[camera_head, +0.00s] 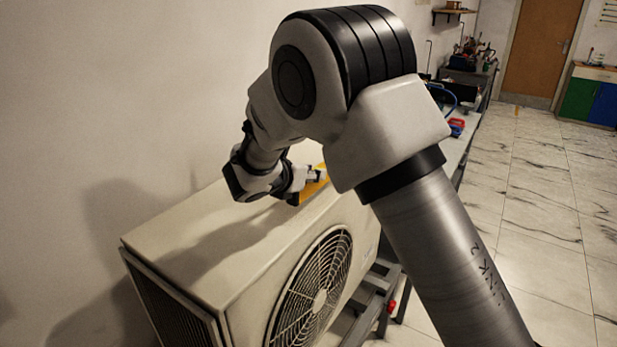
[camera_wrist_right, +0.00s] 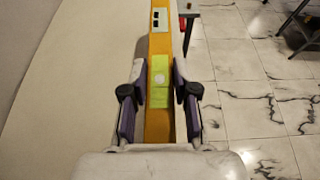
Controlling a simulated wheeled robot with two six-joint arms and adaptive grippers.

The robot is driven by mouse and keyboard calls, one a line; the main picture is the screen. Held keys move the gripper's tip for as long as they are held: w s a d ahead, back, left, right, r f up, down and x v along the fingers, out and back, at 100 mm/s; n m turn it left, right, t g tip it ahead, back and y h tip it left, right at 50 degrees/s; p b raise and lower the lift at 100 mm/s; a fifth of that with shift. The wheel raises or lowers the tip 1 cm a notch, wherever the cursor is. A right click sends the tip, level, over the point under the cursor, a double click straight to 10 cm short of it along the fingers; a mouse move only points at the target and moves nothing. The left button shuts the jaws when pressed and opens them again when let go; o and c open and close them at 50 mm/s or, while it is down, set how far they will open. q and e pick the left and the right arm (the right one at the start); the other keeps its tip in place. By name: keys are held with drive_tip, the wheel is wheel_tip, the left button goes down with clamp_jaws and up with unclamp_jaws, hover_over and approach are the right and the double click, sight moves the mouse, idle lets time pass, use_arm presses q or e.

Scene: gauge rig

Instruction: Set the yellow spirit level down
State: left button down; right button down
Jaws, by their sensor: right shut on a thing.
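The yellow spirit level (camera_head: 310,190) shows in part beside my right gripper (camera_head: 305,178), over the top of the beige outdoor fan unit (camera_head: 215,235). My right gripper (camera_wrist_right: 160,92) is shut on the level, with one finger on each side. The level lies along the edge of the unit's top, and I cannot tell whether it touches the surface. My large arm links hide part of the unit's far end. My left gripper is not in view.
A pale wall (camera_head: 100,90) stands close behind the unit. A grey bench (camera_head: 462,135) with tools lies beyond my arm, with a blue and red item on it. Marble floor (camera_head: 560,220) is open at the right. The near part of the unit's top is bare.

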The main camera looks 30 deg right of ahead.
sight(308, 187)
drive_tip(key=shift+a+f, duration=0.25)
drive_tip(key=shift+a, duration=0.1)
wheel_tip(308, 187, down, 2)
drive_tip(key=shift+f+p, duration=0.25)
drive_tip(key=shift+p, duration=0.3)
drive_tip(key=shift+w+f, duration=0.1)
drive_tip(key=shift+f, duration=0.25)
drive_tip(key=c, duration=0.9)
unclamp_jaws()
drive_tip(key=shift+r, duration=0.1)
